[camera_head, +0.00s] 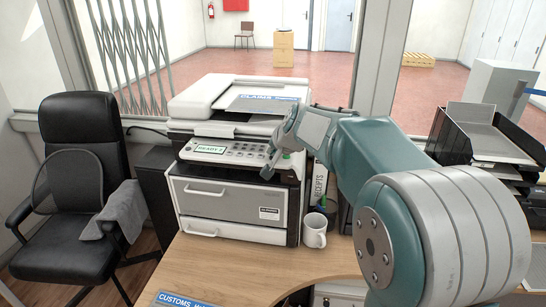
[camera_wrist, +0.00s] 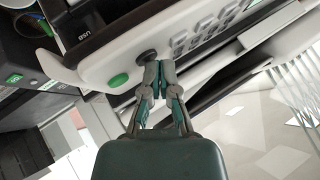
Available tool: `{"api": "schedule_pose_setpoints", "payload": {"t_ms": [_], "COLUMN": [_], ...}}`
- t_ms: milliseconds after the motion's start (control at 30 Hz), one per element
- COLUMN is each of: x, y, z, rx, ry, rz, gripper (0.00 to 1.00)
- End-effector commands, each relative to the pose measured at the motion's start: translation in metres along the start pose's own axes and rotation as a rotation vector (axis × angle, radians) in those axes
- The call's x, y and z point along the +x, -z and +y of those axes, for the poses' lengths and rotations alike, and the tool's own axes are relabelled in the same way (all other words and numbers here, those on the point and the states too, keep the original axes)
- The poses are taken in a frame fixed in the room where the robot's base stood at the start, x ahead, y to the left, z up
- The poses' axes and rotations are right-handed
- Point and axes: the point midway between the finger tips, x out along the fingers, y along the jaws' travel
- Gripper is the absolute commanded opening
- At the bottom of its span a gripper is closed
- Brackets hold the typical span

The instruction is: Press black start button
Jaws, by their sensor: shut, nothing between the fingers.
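The copier (camera_head: 235,190) stands on the counter with its control panel (camera_head: 222,151) facing me. Its small display (camera_head: 209,149) reads "READY" and a character I cannot make out. In the wrist view a dark round button (camera_wrist: 146,55) sits on the panel, between a green button (camera_wrist: 118,80) and the grey keypad (camera_wrist: 205,30). My gripper (camera_wrist: 158,68) is shut and empty, its fingertips right at the dark button and partly covering it; I cannot tell whether they touch it. In the head view my gripper (camera_head: 268,172) is at the panel's right end, hiding the dark button.
A white mug (camera_head: 314,232) and a pen holder (camera_head: 327,207) stand right of the copier. Black trays (camera_head: 490,140) are at the far right. A black office chair (camera_head: 85,190) with a grey cloth is at the left. The counter front (camera_head: 225,265) is mostly clear.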

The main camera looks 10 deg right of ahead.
Motion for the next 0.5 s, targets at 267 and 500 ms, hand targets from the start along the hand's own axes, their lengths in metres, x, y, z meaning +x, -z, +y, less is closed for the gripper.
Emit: {"api": "schedule_pose_setpoints", "payload": {"t_ms": [267,500], "x": [0.0018,-0.0022], "y": [-0.0014,0.0018], "z": [0.0013,-0.0020], "rx": [0.000,0.000], "ry": [0.000,0.001], "rz": [-0.001,0.000], "gripper": [0.00,0.00]}}
